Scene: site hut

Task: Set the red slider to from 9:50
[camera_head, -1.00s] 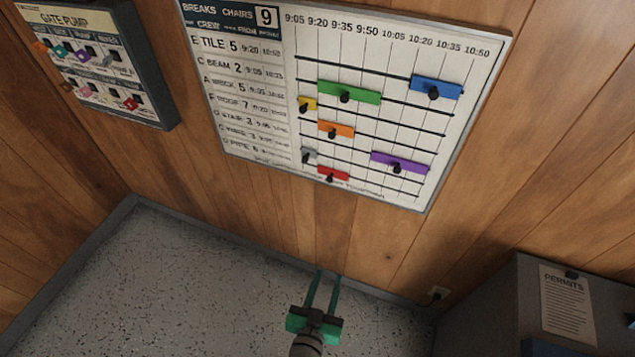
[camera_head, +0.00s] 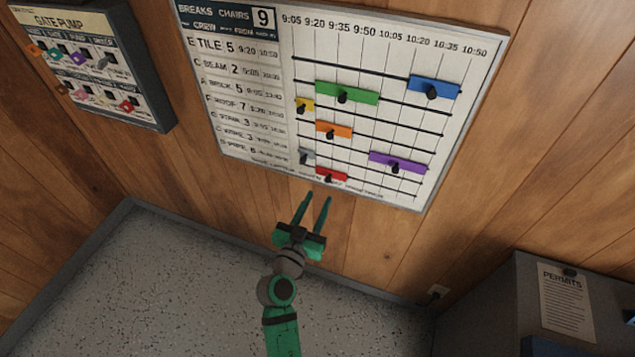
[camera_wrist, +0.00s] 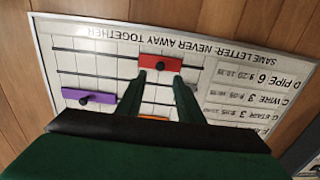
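The red slider (camera_head: 331,174) sits on the lowest rail of the white break board (camera_head: 245,130), near the 9:20 to 9:35 columns, with a dark knob at its lower edge. My gripper (camera_head: 316,197) is open and empty, its two green fingers pointing up at the board just below the red slider. In the wrist view, which shows the board upside down, the red slider (camera_wrist: 160,65) lies just beyond the fingertips (camera_wrist: 160,76), which are apart. Its knob shows between them. I cannot tell whether the fingers touch anything.
On the board, a grey slider (camera_head: 306,157) is just up-left of the red one, orange (camera_head: 341,130) above, and purple (camera_head: 398,162) to the right. The gate pump panel (camera_head: 90,65) hangs left. A grey cabinet (camera_head: 500,310) stands lower right. The floor is clear.

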